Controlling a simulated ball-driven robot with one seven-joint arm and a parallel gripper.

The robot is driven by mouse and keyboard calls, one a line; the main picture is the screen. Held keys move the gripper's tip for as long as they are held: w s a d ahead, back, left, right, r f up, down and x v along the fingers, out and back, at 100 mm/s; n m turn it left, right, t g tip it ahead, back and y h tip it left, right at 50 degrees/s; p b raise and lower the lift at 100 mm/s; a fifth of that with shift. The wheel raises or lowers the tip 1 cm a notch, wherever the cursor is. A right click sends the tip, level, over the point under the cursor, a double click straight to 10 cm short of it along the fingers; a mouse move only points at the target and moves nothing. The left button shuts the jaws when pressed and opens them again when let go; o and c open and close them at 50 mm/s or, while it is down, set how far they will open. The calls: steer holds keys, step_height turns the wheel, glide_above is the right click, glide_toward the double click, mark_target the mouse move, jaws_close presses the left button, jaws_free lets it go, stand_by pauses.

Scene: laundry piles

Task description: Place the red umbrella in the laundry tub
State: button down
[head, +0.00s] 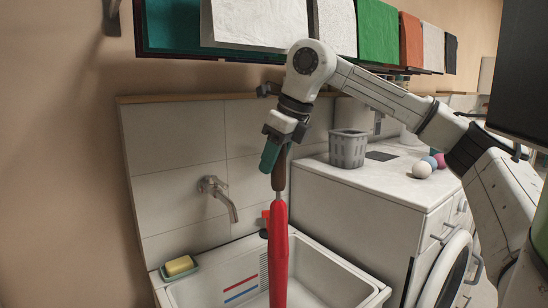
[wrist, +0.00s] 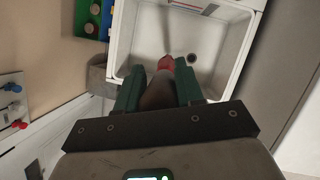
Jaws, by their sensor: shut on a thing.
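The red umbrella (head: 278,245) hangs upright, point down, in the head view. Its brown handle (head: 279,172) is between the fingers of my gripper (head: 273,152), which is shut on it. The white laundry tub (head: 345,275) is below, and the umbrella overlaps it in the picture. In the wrist view the brown handle (wrist: 160,92) shows between the green fingers of my gripper (wrist: 160,88). The red part of the umbrella (wrist: 166,63) points down over the open tub (wrist: 226,45). The umbrella's lower end is out of the head view's frame.
A faucet (head: 219,195) juts over the tub's back. Soap in a dish (head: 180,266) sits on the left rim. A washing machine (head: 365,190) with a grey basket (head: 348,148) and several balls stands right of the tub. Folded cloths (head: 260,22) hang above.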

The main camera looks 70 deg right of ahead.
steer(key=shift+f, duration=0.15)
steer(key=shift+f+b, duration=0.45)
steer(key=shift+f, duration=0.15)
steer(key=c, duration=0.7)
jaws_free()
steer(key=shift+r, duration=0.35)
steer(key=v, duration=0.8)
